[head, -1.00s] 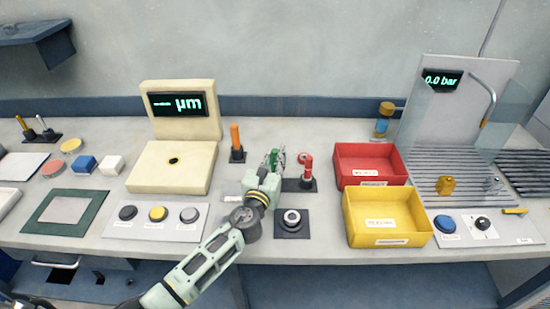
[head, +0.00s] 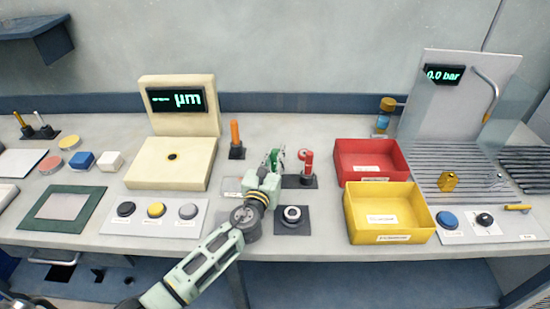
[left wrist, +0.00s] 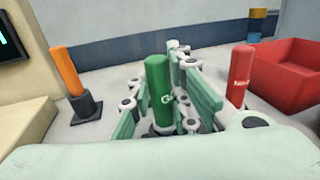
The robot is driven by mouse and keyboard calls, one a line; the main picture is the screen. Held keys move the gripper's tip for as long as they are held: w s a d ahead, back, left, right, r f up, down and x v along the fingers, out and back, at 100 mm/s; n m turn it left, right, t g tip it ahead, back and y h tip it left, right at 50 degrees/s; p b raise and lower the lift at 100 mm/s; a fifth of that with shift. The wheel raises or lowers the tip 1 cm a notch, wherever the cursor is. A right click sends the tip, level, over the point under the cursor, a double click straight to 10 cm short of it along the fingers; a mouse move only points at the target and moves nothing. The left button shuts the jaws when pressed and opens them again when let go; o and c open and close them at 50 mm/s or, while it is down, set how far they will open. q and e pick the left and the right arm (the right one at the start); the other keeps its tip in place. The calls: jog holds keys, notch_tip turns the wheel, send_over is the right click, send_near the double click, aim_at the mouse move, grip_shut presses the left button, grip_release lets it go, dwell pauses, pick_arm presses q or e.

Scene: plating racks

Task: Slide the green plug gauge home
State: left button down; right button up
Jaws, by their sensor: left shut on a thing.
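The green plug gauge (left wrist: 158,82) stands upright between the fingers of my left gripper (left wrist: 168,112) in the left wrist view. The gripper is shut on it. In the head view my left gripper (head: 269,168) hides most of the gauge, and only some green shows at the fingers. Something dark shows low around the gauge's foot, but the fingers hide whether it is seated in a holder. My right gripper is not in view.
A red gauge (head: 308,163) stands in a dark holder close right of the gripper. An orange gauge (head: 235,133) stands in a dark holder to its left. A ring on a dark pad (head: 291,215) lies in front. Red (head: 371,153) and yellow (head: 387,239) bins stand to the right.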

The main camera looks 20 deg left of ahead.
pick_arm(q)
jog(key=shift+f, duration=0.35)
jog(key=c, duration=1.6)
grip_release()
jog(key=shift+o, duration=0.2)
jog(key=s, duration=1.2)
jog(key=shift+d, duration=0.1)
